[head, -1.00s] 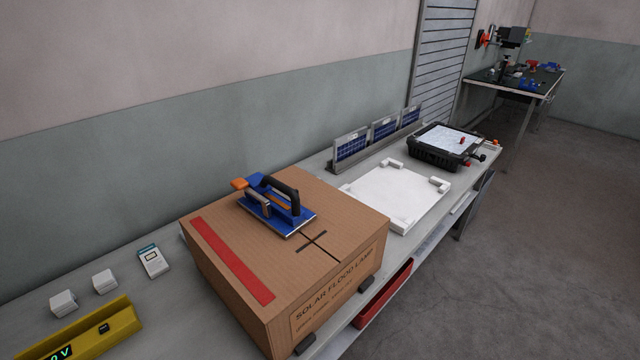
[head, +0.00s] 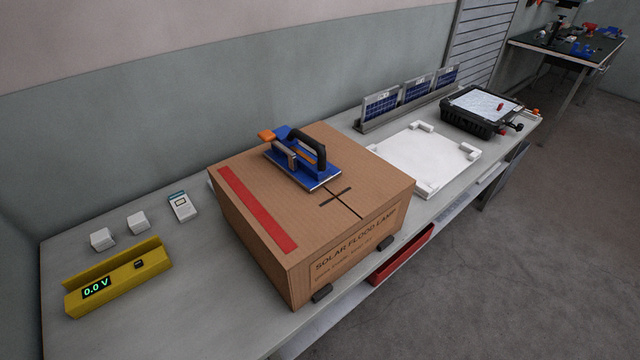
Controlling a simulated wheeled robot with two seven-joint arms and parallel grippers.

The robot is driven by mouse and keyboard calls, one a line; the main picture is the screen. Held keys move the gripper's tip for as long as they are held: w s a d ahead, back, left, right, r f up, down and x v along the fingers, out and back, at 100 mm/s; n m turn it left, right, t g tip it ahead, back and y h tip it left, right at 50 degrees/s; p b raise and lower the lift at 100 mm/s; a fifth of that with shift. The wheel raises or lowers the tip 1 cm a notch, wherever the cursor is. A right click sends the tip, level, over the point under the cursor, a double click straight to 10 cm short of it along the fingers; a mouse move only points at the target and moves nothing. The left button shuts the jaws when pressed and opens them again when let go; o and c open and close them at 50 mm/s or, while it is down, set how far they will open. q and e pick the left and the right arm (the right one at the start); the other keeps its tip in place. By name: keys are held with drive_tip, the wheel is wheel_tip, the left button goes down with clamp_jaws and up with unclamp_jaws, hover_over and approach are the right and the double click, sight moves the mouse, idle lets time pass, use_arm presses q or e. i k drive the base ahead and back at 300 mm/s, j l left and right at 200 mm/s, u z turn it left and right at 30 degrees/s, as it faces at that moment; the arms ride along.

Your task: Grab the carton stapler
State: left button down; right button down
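The carton stapler (head: 302,160) has a blue base plate, a black arched handle and an orange lever tip. It lies on top of a closed brown carton (head: 345,240), towards the carton's back edge. The carton has a red strip along its left side, a black cross mark on top and the print "SOLAR FLOOD LAMP" on its front. Neither of my grippers shows in the head view, and nothing touches the stapler apart from the carton top.
The carton stands on a long grey bench (head: 210,310). Left are a yellow meter (head: 118,278) reading 0.0 V, two white cubes and a small white device (head: 182,206). Right are a white foam tray (head: 425,157), solar panels (head: 410,97) in a rack and a black case (head: 482,112).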

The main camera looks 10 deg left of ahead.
sight(313, 173)
drive_tip(key=i+l+u, duration=0.45)
drive_tip(key=l, duration=0.3)
drive_tip(key=i+l+u, duration=0.25)
drive_tip(key=l+u, duration=0.2)
drive_tip(key=l, duration=0.35)
drive_tip(key=i+l+u, duration=0.1)
drive_tip(key=l+u, duration=0.35)
drive_tip(key=l, duration=0.45)
drive_tip(key=l+u, duration=0.45)
drive_tip(key=l, duration=0.5)
